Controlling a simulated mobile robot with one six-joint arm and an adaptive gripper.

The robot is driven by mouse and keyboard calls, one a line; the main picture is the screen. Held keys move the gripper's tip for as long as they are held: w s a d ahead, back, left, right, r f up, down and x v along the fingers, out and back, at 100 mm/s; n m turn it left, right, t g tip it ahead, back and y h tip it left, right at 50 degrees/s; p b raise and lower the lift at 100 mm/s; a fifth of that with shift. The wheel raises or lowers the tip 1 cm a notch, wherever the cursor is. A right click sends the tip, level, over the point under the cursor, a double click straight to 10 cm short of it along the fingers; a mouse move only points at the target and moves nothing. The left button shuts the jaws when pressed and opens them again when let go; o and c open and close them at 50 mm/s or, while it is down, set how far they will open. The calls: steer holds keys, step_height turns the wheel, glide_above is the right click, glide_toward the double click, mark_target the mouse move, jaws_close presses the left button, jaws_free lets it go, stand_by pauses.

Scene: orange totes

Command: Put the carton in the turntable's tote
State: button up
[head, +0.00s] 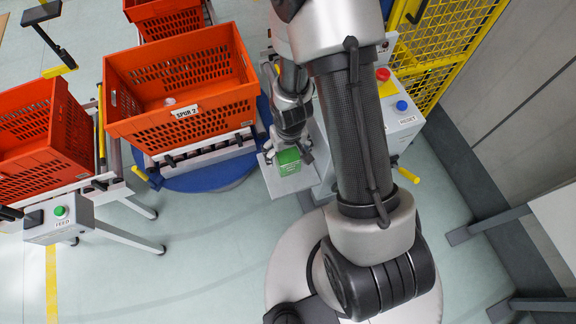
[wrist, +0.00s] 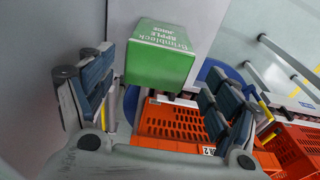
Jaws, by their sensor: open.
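The carton (head: 288,162) is a small green box standing on a small pale shelf (head: 280,188) beside the turntable. In the wrist view the carton (wrist: 160,58) shows white lettering with "apple juice" on it. My gripper (head: 291,148) is open right at the carton in the head view. In the wrist view the carton shows between and beyond the spread fingers of my gripper (wrist: 160,92), and no grip on it shows. The turntable's tote (head: 219,101) is orange, labelled "SPUR 2", and sits above the blue turntable (head: 205,180). A small pale item (head: 170,101) lies inside it.
A second orange tote (head: 52,160) is on a stand at the left, and another (head: 168,22) is behind. A control box (head: 60,222) with a green button stands front left. A button box (head: 398,118) and yellow mesh fence (head: 440,45) are right of the shelf.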

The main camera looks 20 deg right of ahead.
steer(key=shift+w+d+f+b, duration=0.1)
steer(key=shift+w+f+b, duration=0.05)
steer(key=shift+f+b, duration=1.35)
steer(key=shift+w+d+f+b, duration=0.1)
steer(key=shift+f+b, duration=0.85)
steer(key=shift+f, duration=0.95)
steer(key=shift+r, duration=0.1)
steer(key=c, duration=1.5)
steer(key=shift+o, duration=0.2)
steer(key=shift+r, duration=0.15)
